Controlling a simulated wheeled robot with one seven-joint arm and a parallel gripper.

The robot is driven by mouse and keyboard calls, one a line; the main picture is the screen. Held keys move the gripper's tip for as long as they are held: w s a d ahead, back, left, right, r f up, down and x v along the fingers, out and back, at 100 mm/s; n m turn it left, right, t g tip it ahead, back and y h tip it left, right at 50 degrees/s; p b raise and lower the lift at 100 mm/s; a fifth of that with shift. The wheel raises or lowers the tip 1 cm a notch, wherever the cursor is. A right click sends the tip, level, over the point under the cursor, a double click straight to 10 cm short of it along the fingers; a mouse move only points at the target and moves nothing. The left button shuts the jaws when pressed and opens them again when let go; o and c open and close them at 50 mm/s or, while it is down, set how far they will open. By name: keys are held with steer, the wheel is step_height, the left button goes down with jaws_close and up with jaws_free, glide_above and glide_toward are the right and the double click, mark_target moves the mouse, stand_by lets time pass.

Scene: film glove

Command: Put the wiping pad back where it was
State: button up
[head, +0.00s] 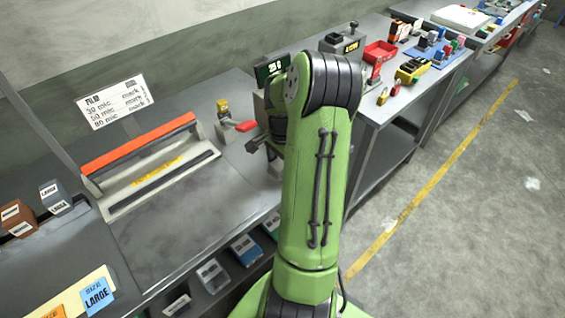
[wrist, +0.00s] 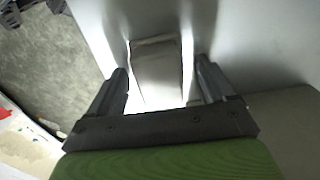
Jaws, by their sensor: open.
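My gripper (wrist: 161,68) is open in the wrist view, with one dark finger on each side of a pale grey block (wrist: 156,82). The block has bright light around it, and I cannot tell whether it touches the fingers. Its plain shape could be the wiping pad, but the view does not make this certain. In the head view my green arm reaches over the bench edge, and only a dark part of my gripper (head: 257,143) shows left of it. The block is not seen there. No other pad can be made out.
A film sealer (head: 150,165) with an orange bar stands on the left bench, with a sign (head: 112,101) behind it. A red-handled item (head: 245,126) is close to my gripper. Right of my arm, a bench holds a red tray (head: 380,52) and a yellow tool (head: 412,70).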

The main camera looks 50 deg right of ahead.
mark_target(282, 162)
step_height(282, 162, up, 12)
steer(key=p, duration=0.3)
steer(key=w+a+r+n+h, duration=0.1)
steer(key=w+a+r+n, duration=0.1)
steer(key=a+r+n, duration=0.4)
steer(key=s+a+r+n+t+h, duration=0.15)
steer(key=a+r+n, duration=0.25)
steer(key=a, duration=0.8)
steer(key=s+a+n+t+y, duration=0.2)
steer(key=s+a+n+t, duration=0.2)
steer(key=s+a+n, duration=0.5)
steer(key=a+n, duration=0.1)
steer(key=a, duration=0.2)
steer(key=shift+s+a+n+b, duration=0.15)
steer(key=shift+a+n+b, duration=0.15)
steer(key=shift+a, duration=0.1)
steer(key=shift+y, duration=0.25)
